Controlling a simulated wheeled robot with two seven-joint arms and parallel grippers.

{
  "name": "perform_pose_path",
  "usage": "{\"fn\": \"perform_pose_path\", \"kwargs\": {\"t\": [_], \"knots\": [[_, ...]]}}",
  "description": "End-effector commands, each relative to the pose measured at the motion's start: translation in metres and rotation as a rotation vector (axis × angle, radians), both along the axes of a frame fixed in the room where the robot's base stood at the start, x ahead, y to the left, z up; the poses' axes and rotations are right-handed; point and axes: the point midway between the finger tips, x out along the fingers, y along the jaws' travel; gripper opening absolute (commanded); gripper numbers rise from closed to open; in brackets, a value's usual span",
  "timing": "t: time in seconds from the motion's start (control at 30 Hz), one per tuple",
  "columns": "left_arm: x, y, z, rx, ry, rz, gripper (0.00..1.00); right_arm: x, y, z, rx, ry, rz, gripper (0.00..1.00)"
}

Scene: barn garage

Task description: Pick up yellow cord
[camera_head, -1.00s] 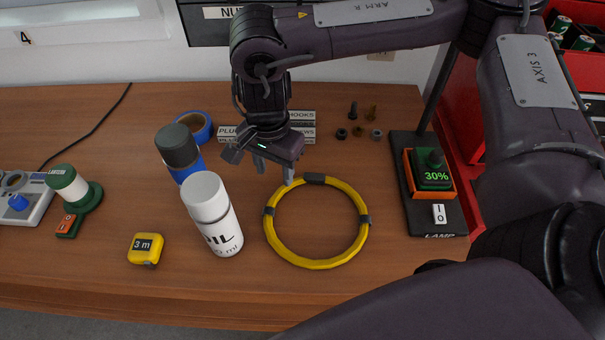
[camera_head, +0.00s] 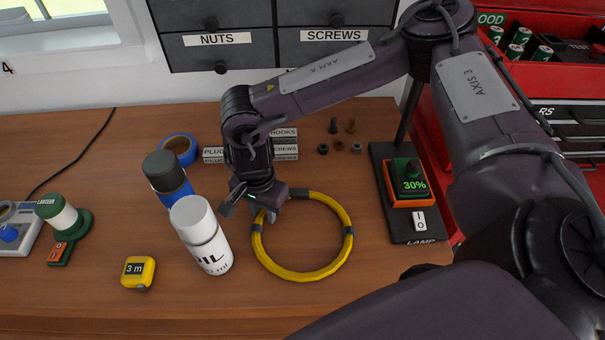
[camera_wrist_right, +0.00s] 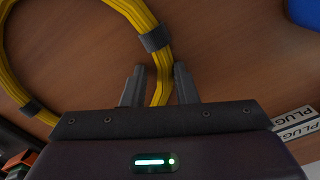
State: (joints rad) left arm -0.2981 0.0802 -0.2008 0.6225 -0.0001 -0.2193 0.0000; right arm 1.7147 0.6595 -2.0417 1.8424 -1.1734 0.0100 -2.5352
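The yellow cord (camera_head: 303,276) lies coiled in a ring on the wooden workbench, with dark bands around it. My right gripper (camera_head: 262,215) is at the ring's upper left part, low over the bench. In the right wrist view the gripper (camera_wrist_right: 158,82) is open, and its two fingers stand apart on either side of a strand of the yellow cord (camera_wrist_right: 163,75), close to a dark band. Whether the fingers touch the cord cannot be told. My left gripper is not in view.
A white spray can (camera_head: 207,246) and a dark-capped blue can (camera_head: 166,172) stand just left of the gripper. The bench in front of the ring is clear.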

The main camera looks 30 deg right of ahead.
Motion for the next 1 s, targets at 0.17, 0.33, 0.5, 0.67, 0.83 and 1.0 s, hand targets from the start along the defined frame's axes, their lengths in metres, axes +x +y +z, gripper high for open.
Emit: {"fn": "perform_pose_path", "kwargs": {"t": [0.17, 0.33, 0.5, 0.67, 0.83, 1.0], "knots": [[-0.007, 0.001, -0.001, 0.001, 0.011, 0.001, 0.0, 0.0, 0.0, 0.0, 0.0, 0.0, 0.0, 0.03], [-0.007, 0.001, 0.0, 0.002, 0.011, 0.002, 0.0, 0.0, 0.0, 0.001, 0.001, -0.001, 0.0, 0.0], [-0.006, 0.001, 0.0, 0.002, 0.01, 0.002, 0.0, 0.0, 0.0, 0.001, 0.001, -0.001, 0.0, 0.0], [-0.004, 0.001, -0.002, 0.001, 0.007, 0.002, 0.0, 0.001, 0.0, 0.005, 0.0, -0.002, 0.0, 0.0], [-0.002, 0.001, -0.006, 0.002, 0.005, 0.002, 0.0, 0.001, 0.001, 0.021, 0.002, -0.003, 0.001, 0.0], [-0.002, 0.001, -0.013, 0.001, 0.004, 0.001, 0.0, 0.002, 0.001, 0.051, 0.002, -0.007, 0.001, 0.0]]}}
